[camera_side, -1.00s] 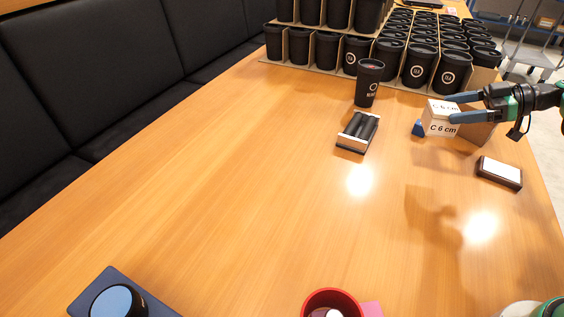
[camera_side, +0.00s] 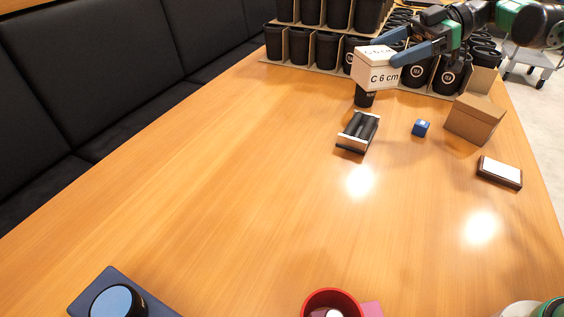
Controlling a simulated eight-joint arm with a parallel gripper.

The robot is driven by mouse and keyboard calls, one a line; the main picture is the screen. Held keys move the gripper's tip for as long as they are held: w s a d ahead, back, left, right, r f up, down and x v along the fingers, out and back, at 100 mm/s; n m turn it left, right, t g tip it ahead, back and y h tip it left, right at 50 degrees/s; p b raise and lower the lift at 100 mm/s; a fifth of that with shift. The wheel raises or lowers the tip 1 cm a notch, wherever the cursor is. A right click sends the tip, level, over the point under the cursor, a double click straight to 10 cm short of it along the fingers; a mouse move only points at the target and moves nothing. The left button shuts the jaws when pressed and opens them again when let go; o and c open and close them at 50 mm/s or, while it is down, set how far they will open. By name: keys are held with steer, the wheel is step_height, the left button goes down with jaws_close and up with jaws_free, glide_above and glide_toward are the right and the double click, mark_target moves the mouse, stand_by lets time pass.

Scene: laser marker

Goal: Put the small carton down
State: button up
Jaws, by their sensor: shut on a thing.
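The small carton (camera_side: 377,75) is a white box marked "C 6 cm". It hangs in the air above the far part of the wooden table (camera_side: 230,180), in front of a black cup (camera_side: 364,99) that it mostly hides. My gripper (camera_side: 385,50) reaches in from the upper right and is shut on the carton, with blue-grey fingers along its sides. The carton looks roughly level.
Several black cups (camera_side: 299,45) fill racks at the back. The table's middle and left are clear.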

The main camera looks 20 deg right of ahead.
steer(key=shift+a+f+n+g, duration=0.2)
steer(key=shift+a+f+g, duration=0.05)
steer(key=shift+a, duration=0.4)
steer(key=shift+a+f+n+g, duration=0.2)
steer(key=shift+a+f+g, duration=0.05)
steer(key=shift+a, duration=0.35)
steer(key=shift+f, duration=9.5)
steer(key=shift+f, duration=0.15)
